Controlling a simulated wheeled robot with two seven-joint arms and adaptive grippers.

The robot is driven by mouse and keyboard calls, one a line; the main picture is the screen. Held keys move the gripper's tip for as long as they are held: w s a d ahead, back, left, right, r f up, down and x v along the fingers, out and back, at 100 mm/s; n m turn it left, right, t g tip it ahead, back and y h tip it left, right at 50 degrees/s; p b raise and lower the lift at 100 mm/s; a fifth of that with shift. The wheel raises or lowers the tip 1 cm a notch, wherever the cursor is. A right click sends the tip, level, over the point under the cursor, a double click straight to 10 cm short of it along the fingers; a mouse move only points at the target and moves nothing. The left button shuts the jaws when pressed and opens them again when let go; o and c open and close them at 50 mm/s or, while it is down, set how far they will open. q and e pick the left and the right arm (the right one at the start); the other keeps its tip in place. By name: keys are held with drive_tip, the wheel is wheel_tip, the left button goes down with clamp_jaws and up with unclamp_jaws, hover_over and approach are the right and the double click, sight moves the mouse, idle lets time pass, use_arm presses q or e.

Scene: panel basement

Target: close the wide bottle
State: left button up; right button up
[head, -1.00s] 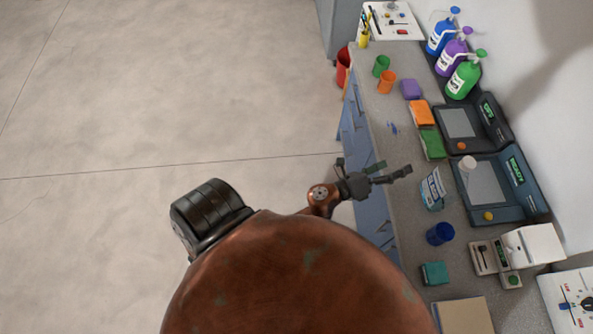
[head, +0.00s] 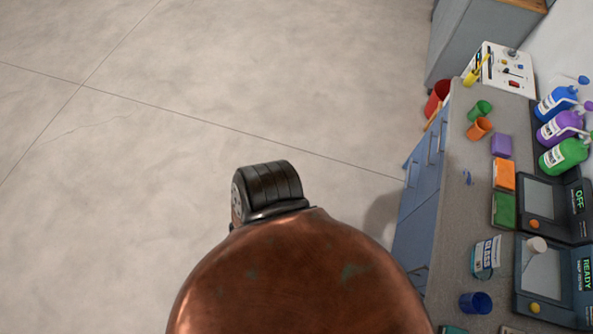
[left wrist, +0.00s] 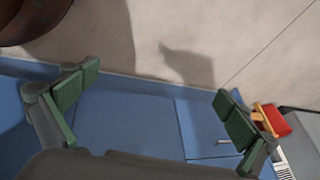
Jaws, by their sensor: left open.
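A white container with a teal label (head: 486,257) stands on the counter at the right of the head view. It may be the wide bottle, but its mouth is not clear. My left gripper (left wrist: 155,103) is open and empty in the left wrist view. Its green-padded fingers are spread in front of blue cabinet fronts, away from the bottle. Neither gripper shows in the head view.
The grey counter (head: 453,230) holds a blue cup (head: 475,302), a green block (head: 504,210), an orange block (head: 503,174) and several pump bottles. Blue cabinets (head: 420,210) form its front. A red bin (head: 437,97) stands by its far end. Open floor (head: 200,100) lies left.

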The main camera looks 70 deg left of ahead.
use_arm(q)
drive_tip(key=s+a+f+n+g, duration=0.1)
drive_tip(key=s+f+n+g, duration=0.1)
drive_tip(key=s, duration=0.8)
drive_tip(key=s+a+f+n+g, duration=0.1)
drive_tip(key=s+f, duration=0.4)
drive_tip(key=s, duration=0.6)
drive_tip(key=shift+s+a+f+n+g, duration=0.25)
drive_tip(key=shift+s+n+g, duration=0.05)
drive_tip(key=shift+n+g, duration=0.45)
